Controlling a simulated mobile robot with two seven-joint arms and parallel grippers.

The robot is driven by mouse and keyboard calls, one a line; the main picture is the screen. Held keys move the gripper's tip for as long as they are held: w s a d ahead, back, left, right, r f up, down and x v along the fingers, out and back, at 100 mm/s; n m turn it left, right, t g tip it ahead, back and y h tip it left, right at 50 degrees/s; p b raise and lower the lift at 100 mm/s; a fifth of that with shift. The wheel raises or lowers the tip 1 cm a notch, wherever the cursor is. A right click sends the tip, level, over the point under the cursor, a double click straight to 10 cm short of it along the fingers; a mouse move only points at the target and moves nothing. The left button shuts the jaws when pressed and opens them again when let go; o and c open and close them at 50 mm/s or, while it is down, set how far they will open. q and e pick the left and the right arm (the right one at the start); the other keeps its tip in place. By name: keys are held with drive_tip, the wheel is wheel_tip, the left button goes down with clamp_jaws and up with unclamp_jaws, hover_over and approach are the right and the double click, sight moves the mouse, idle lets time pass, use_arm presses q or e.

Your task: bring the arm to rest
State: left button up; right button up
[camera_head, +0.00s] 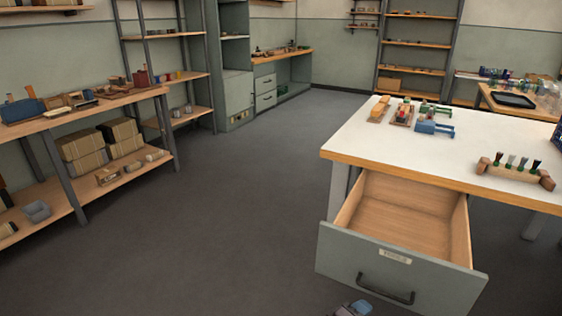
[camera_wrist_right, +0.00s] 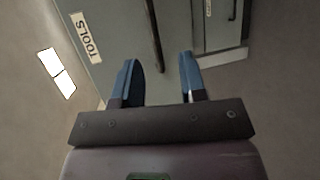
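My right gripper (camera_wrist_right: 158,65) is open in the right wrist view, with its two blue fingers apart and nothing visible between them. A small part of it shows at the bottom edge of the head view (camera_head: 352,307), just below the drawer front. The grey drawer (camera_head: 362,262) under the workbench is pulled out, and its wooden inside looks empty. Its front, with a TOOLS label (camera_wrist_right: 86,38) and a dark handle (camera_wrist_right: 153,38), lies beyond my fingers in the wrist view. The fingers appear apart from the handle. My left gripper is not in view.
The white workbench (camera_head: 410,150) carries a wooden holder (camera_head: 515,172) with several upright tufts or tools, and a blue clamp-like fixture (camera_head: 434,127). A shelf unit (camera_head: 80,115) stands on the left. The open drawer juts into the aisle. The grey floor (camera_head: 220,210) between is clear.

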drive_tip(key=s+d+m+y+p, duration=0.1)
drive_tip(key=s+d+y+p, duration=0.2)
drive_tip(key=s, duration=0.6)
drive_tip(key=s+d+m+y+p, duration=0.1)
drive_tip(key=s+d+y+p, duration=0.15)
drive_tip(key=s+y, duration=0.4)
use_arm(q)
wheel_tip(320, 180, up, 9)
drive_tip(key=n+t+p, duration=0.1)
drive_tip(key=p, duration=0.4)
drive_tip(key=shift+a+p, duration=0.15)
drive_tip(key=shift+p, duration=0.2)
use_arm(e)
drive_tip(key=s+a+r+m+t+y, duration=0.1)
drive_tip(key=s+r+m, duration=0.1)
drive_tip(key=s+r, duration=0.3)
drive_tip(key=s+r+m+t+y, duration=0.1)
drive_tip(key=s+r, duration=0.5)
drive_tip(key=s, duration=0.7)
drive_tip(key=shift+a+m+y, duration=0.35)
drive_tip(key=shift+m+y, duration=0.3)
drive_tip(key=shift+m, duration=0.05)
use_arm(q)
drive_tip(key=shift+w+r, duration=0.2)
